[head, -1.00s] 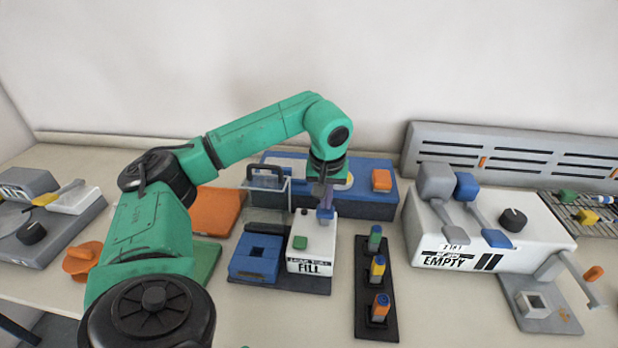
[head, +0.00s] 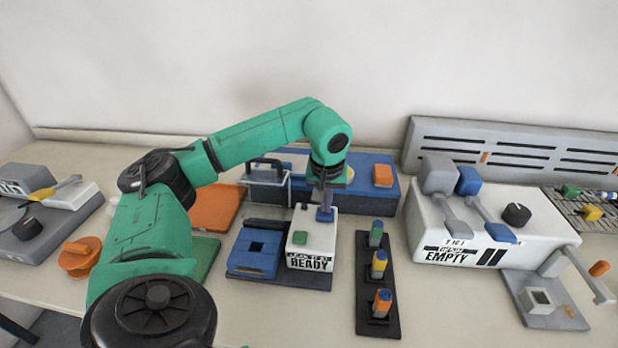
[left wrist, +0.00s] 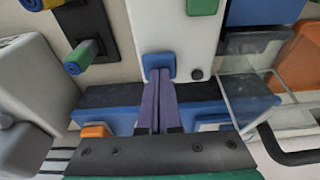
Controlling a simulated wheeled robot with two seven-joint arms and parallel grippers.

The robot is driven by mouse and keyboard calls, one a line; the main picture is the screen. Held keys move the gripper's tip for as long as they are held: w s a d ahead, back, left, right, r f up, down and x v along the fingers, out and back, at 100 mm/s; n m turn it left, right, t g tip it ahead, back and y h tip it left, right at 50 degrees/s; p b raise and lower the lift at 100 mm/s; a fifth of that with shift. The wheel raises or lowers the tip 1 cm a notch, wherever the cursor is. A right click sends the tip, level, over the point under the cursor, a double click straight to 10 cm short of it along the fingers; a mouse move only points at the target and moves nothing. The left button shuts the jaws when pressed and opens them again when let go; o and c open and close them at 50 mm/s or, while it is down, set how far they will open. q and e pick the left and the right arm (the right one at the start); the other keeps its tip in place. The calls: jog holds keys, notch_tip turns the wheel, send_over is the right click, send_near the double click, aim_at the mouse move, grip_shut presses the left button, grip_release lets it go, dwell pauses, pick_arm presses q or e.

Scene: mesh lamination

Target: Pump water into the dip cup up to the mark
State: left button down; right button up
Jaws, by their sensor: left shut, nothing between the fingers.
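A white box (head: 312,240) with a green button (head: 300,238) stands mid-table, its front label reading READY. My left gripper (head: 325,208) is shut and empty, pointing down at the blue button on top of this box. In the left wrist view, its purple fingers end at the blue button (left wrist: 158,63); I cannot tell whether they press it or hover just above. A clear container (head: 266,190) with a dark handle, perhaps the dip cup, stands behind and left of the box. Its mark and any water cannot be made out. My right gripper is not in view.
A blue block (head: 254,255) sits left of the white box. A black rack (head: 362,290) with several coloured pegs stands to its right. A larger white unit labelled EMPTY (head: 480,235) is further right. A blue case (head: 385,200) lies behind.

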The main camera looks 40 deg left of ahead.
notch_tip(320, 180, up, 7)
jog(key=p, duration=0.6)
jog(key=shift+p, duration=0.4)
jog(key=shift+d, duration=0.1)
